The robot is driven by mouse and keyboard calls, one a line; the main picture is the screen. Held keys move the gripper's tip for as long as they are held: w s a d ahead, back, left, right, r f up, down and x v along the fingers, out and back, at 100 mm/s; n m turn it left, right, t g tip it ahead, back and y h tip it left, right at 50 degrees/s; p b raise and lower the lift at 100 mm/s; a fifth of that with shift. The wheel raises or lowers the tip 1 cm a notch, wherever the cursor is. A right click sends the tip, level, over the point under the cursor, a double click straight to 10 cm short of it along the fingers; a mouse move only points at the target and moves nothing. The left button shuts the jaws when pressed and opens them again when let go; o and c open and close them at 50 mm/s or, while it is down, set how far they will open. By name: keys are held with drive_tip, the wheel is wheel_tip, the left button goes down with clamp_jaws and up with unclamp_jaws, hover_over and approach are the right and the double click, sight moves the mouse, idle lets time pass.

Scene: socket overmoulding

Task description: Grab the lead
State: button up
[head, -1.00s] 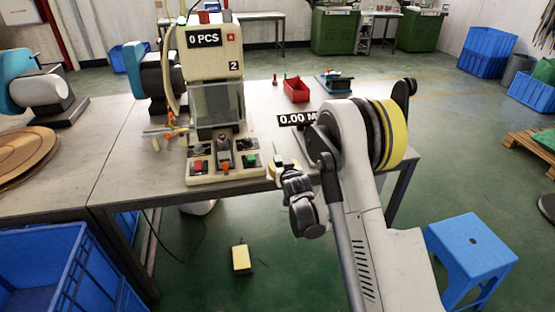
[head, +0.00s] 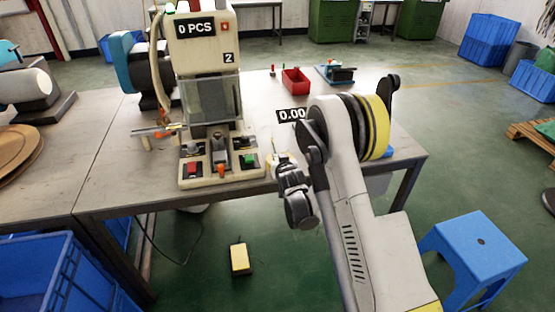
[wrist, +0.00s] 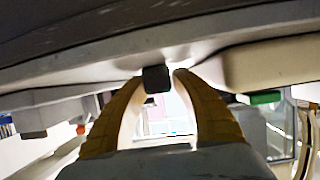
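I cannot clearly pick out the lead in either view. A grey-white cable-like piece with orange parts (head: 160,131) lies at the left side of the bench machine (head: 208,90). My gripper (head: 279,158) is at the table's front edge, right of the machine's button panel, small and partly hidden by my arm. In the wrist view, its two yellow curved fingers (wrist: 160,84) point forward with a gap between the tips. A small black block (wrist: 157,78) shows between the tips. I cannot tell whether the fingers touch it or what it belongs to.
A red bin (head: 295,80) and a blue device (head: 335,74) stand at the back of the table (head: 262,90). A yellow foot pedal (head: 239,258) lies on the floor. A blue stool (head: 473,245) is at the right and a blue crate (head: 40,270) at the left.

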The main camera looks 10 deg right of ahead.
clamp_jaws()
